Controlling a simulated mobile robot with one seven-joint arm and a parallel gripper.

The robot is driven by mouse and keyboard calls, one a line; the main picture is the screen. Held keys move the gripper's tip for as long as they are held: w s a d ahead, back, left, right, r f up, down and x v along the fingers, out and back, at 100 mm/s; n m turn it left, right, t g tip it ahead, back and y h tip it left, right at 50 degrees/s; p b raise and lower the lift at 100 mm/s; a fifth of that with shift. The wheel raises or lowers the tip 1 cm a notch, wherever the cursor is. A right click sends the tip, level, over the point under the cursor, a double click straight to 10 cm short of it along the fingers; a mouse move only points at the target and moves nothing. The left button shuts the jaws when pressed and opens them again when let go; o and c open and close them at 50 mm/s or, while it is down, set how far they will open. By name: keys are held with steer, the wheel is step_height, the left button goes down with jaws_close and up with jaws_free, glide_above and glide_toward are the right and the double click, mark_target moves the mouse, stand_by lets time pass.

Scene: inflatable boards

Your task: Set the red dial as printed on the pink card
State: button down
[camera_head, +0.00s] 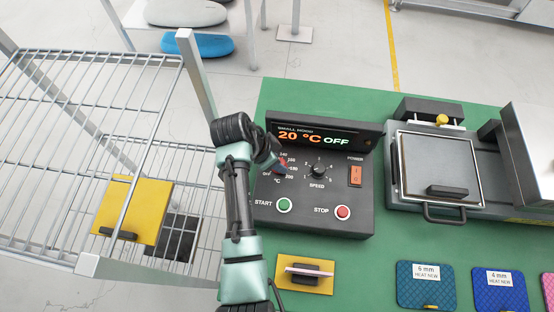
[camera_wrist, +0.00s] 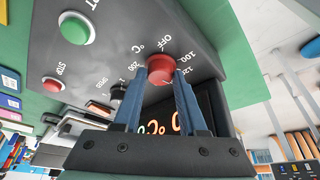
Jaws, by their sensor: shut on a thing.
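The red dial (camera_wrist: 160,68) is on the dark control box (camera_head: 330,218), marked OFF, 100 and other numbers in °C. My gripper (camera_wrist: 158,82) is shut on it, one blue finger on each side. In the head view my gripper (camera_head: 279,162) covers most of the dial. The display (camera_head: 314,137) reads 20 °C OFF. A thin pale pink card (camera_head: 305,271) is on a black block on a yellow plate at the front; its print cannot be read from here.
A black SPEED knob (camera_head: 319,170), an orange POWER switch (camera_head: 355,175), a green START button (camera_head: 284,205) and a red STOP button (camera_head: 343,212) are close by. A press (camera_head: 440,170) stands right. Labelled boards (camera_head: 426,285) lie in front. A wire rack (camera_head: 150,130) stands left.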

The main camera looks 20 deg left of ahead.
steer(key=shift+w+a+m+g+h+b, duration=0.1)
steer(key=shift+m+g+h+b, duration=0.25)
steer(key=shift+m, duration=0.7)
steer(key=shift+m+g+h+b, duration=0.15)
steer(key=shift+m+g+b, duration=0.2)
steer(key=shift+m, duration=0.7)
steer(key=shift+c, duration=2.4)
jaws_free()
steer(key=p+v, duration=0.2)
steer(key=v, duration=1.1)
steer(key=shift+f, duration=0.1)
